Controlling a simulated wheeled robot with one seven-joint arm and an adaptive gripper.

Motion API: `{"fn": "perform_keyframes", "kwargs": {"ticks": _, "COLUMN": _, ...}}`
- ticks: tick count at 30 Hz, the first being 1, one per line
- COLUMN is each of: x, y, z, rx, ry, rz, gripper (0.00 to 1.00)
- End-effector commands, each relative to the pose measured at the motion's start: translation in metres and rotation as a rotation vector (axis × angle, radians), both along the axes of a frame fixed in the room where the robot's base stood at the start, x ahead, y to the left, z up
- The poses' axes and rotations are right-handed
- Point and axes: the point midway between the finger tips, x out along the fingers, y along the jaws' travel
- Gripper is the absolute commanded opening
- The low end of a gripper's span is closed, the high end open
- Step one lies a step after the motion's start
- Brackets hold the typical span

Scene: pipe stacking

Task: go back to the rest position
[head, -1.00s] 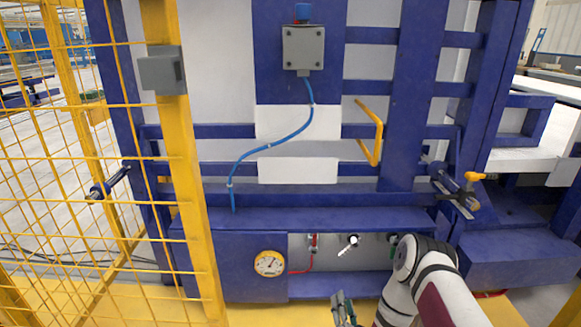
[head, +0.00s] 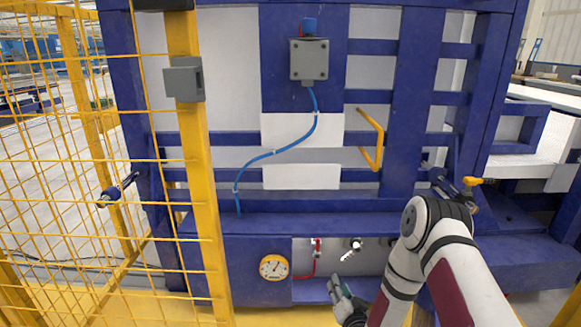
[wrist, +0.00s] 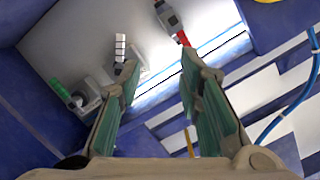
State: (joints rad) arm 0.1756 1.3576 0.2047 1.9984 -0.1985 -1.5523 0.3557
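My gripper (head: 340,288) is low in the head view, in front of the blue machine's lower recess. In the wrist view my gripper (wrist: 160,72) has its two green-padded fingers apart, with nothing between them. It points at the recess, where a red-handled fitting (wrist: 174,24), a white-and-black ribbed fitting (wrist: 119,52) and a green fitting (wrist: 62,93) show. The head view shows the red fitting (head: 317,248) and the ribbed fitting (head: 352,248) beyond my gripper, apart from it. No loose pipe is visible.
The blue machine frame (head: 340,222) fills the space ahead, with a round yellow gauge (head: 273,267) on its lower front. A yellow post (head: 193,150) and mesh fence (head: 75,170) stand at left. A yellow handle (head: 376,140) and a right-hand clamp (head: 470,183) stick out.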

Motion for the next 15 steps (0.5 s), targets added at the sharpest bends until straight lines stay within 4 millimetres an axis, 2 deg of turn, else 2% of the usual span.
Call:
{"fn": "perform_keyframes", "kwargs": {"ticks": 1, "x": 0.009, "y": 0.0, "z": 0.015, "rx": -0.021, "ry": 0.016, "rz": 0.016, "gripper": 0.33}}
{"fn": "perform_keyframes", "kwargs": {"ticks": 3, "x": 0.018, "y": 0.001, "z": 0.031, "rx": -0.057, "ry": 0.056, "rz": 0.04, "gripper": 0.33}}
{"fn": "perform_keyframes", "kwargs": {"ticks": 7, "x": 0.029, "y": 0.001, "z": 0.065, "rx": -0.129, "ry": 0.143, "rz": 0.081, "gripper": 0.33}}
{"fn": "perform_keyframes", "kwargs": {"ticks": 11, "x": 0.03, "y": -0.001, "z": 0.098, "rx": -0.202, "ry": 0.234, "rz": 0.115, "gripper": 0.33}}
{"fn": "perform_keyframes", "kwargs": {"ticks": 15, "x": 0.022, "y": -0.006, "z": 0.137, "rx": -0.274, "ry": 0.331, "rz": 0.14, "gripper": 0.33}}
